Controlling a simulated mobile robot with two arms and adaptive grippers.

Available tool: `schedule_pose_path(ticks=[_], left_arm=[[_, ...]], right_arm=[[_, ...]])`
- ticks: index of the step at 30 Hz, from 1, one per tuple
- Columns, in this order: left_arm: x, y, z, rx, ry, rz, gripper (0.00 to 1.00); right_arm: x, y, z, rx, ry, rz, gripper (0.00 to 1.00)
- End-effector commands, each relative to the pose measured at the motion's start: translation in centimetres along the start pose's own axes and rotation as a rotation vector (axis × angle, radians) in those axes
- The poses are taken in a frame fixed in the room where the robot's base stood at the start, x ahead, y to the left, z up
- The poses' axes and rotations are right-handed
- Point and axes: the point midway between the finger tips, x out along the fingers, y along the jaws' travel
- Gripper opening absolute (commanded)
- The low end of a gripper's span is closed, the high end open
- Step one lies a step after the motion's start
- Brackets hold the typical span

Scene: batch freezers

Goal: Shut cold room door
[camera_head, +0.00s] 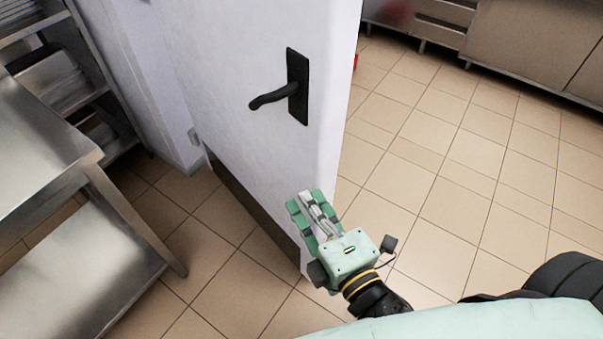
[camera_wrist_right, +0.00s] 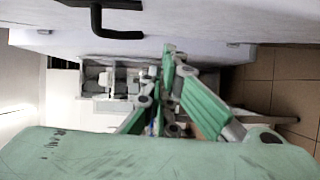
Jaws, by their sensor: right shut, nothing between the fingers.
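The cold room door (camera_head: 235,60) is a white panel standing open in the head view, with a dark kick plate along its bottom. Its black lever handle (camera_head: 285,92) sits on a black plate near the door's right edge. My right gripper (camera_head: 306,198) is shut and empty, in front of the lower part of the door and below the handle. I cannot tell whether it touches the door. In the right wrist view the handle (camera_wrist_right: 97,18) is at the top left and the gripper's fingers (camera_wrist_right: 168,52) come together below the door surface. My left gripper is not in view.
A steel table (camera_head: 40,150) with a lower shelf stands at the left, close to the door. A rack (camera_head: 60,75) with trays stands behind it. Steel cabinets (camera_head: 530,45) line the back right. The tiled floor (camera_head: 450,160) right of the door is clear.

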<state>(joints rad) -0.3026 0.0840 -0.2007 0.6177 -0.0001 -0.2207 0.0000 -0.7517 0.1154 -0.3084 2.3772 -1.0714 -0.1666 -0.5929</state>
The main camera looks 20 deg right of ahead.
Motion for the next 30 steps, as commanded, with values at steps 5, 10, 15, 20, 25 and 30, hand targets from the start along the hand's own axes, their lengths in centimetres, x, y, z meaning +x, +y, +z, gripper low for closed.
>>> schedule_pose_path(ticks=[5,10,15,20,25,30], left_arm=[[0.1,0.2,-0.2,0.000,0.004,0.003,0.73],[-1.1,0.7,-0.9,-0.003,0.013,0.008,0.73],[-2.5,0.7,-1.3,-0.003,0.016,0.009,0.73],[-3.6,0.6,-1.3,-0.003,0.015,0.007,0.73],[-4.5,0.3,-1.1,-0.002,0.010,0.005,0.73],[-5.0,0.0,-0.9,-0.001,0.007,0.001,0.73]], right_arm=[[-0.1,2.3,0.1,-0.040,-0.004,0.045,0.00],[1.5,2.8,0.1,-0.039,-0.003,0.047,0.00],[4.5,3.0,0.1,-0.038,-0.003,0.047,0.00],[7.5,3.1,0.2,-0.038,-0.004,0.046,0.00],[10.0,2.9,1.0,-0.040,-0.005,0.042,0.00],[10.4,2.8,3.1,-0.038,-0.004,0.042,0.00]])
